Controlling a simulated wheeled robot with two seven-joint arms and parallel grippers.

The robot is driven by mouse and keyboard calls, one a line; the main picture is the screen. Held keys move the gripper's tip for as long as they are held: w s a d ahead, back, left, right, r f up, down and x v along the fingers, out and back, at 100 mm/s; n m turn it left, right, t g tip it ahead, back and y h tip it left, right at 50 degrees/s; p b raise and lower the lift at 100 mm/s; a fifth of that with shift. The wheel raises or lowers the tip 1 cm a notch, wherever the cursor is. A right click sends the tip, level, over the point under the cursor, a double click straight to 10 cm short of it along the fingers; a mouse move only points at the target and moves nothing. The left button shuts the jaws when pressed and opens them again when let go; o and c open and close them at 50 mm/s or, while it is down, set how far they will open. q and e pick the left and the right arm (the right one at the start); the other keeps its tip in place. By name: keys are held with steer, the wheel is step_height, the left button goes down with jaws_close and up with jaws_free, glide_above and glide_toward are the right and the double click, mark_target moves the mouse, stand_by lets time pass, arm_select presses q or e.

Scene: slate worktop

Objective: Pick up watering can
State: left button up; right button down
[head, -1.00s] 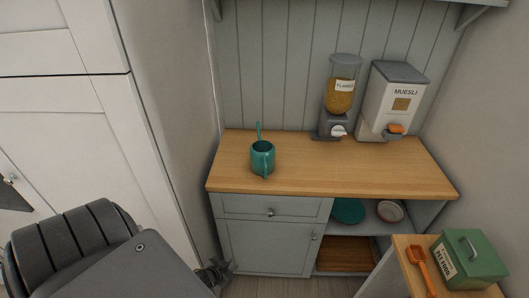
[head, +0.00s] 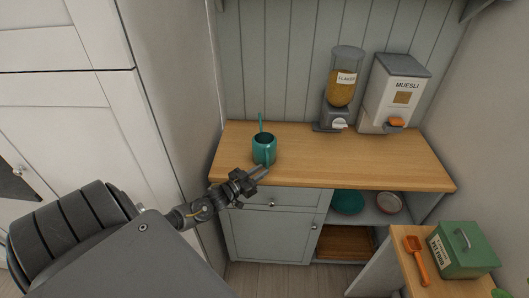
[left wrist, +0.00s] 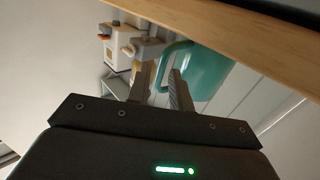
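The teal watering can (head: 264,150) stands upright near the left front part of the wooden worktop, its handle facing me and a thin spout rising behind. My left gripper (head: 263,173) is at the worktop's front edge, just in front of the can. In the left wrist view the can (left wrist: 207,72) lies just beyond the fingertips (left wrist: 160,75). The fingers are apart with a gap between them, and the can's handle shows close to the tips. I cannot tell if they touch it. My right gripper is not in view.
A flakes dispenser (head: 343,88) and a muesli dispenser (head: 394,92) stand at the back right of the worktop (head: 370,165). A green tin (head: 463,250) and an orange scoop (head: 416,260) are on a lower surface at right. Dishes (head: 348,203) sit on the shelf below.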

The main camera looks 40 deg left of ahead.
arm_select(q)
steer(key=shift+w, duration=0.65)
steer(key=shift+w+f+b, duration=0.1)
steer(key=shift+w+b, duration=0.1)
steer(key=shift+b, duration=0.2)
steer(key=w+b, duration=0.2)
steer(key=w, duration=0.1)
steer(key=w+b, duration=0.1)
steer(key=shift+w+d+f, duration=0.2)
steer(key=shift+w+f, duration=0.05)
steer(key=shift+w, duration=0.15)
steer(key=shift+r, duration=0.15)
jaws_close()
steer(key=shift+r, duration=0.1)
